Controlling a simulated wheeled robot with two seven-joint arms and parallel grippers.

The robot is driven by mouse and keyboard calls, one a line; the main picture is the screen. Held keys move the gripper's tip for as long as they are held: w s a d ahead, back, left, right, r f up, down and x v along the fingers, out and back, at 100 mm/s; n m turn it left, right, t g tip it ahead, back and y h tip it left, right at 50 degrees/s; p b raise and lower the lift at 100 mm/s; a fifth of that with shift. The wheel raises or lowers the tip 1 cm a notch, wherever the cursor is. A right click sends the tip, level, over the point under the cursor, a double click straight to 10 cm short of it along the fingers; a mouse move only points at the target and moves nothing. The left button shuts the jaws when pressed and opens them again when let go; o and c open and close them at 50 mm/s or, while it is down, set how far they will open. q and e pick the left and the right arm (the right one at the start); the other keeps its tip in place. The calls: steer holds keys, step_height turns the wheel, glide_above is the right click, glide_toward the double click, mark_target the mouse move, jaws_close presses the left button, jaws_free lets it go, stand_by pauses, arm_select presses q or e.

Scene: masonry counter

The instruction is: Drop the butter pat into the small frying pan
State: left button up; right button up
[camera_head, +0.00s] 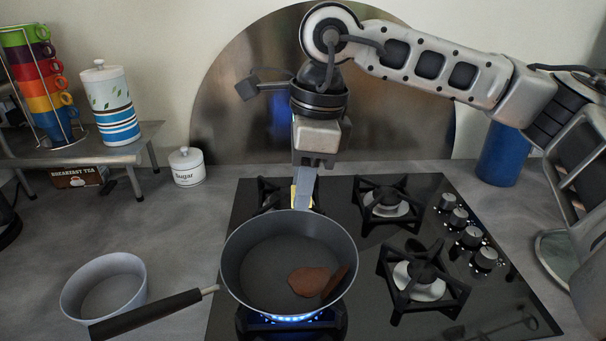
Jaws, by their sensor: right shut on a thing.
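The small frying pan (245,285) sits on the front left burner of the hob, with a blue flame under it. Its dark handle (150,315) points to the lower left. Two brown pieces (310,281) lie inside it toward the right. My right gripper (304,194) points down by the pan's far rim. It is shut on the small yellow butter pat (294,194), which is mostly hidden by the finger. I cannot tell its exact height above the hob. My left gripper is not in view.
A grey bowl (70,297) stands left of the pan, near its handle. A sugar jar (187,168), a rack of coloured cups (45,85) and a canister (112,105) stand at the back left. Knobs (471,236) line the hob's right side. A blue cylinder (502,155) stands behind.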

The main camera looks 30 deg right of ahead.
steer(key=o, duration=1)
steer(key=shift+o, duration=0.2)
step_height(320, 180, up, 16)
steer(key=s+d, duration=0.1)
steer(key=d, duration=0.1)
steer(key=shift+f, duration=0.15)
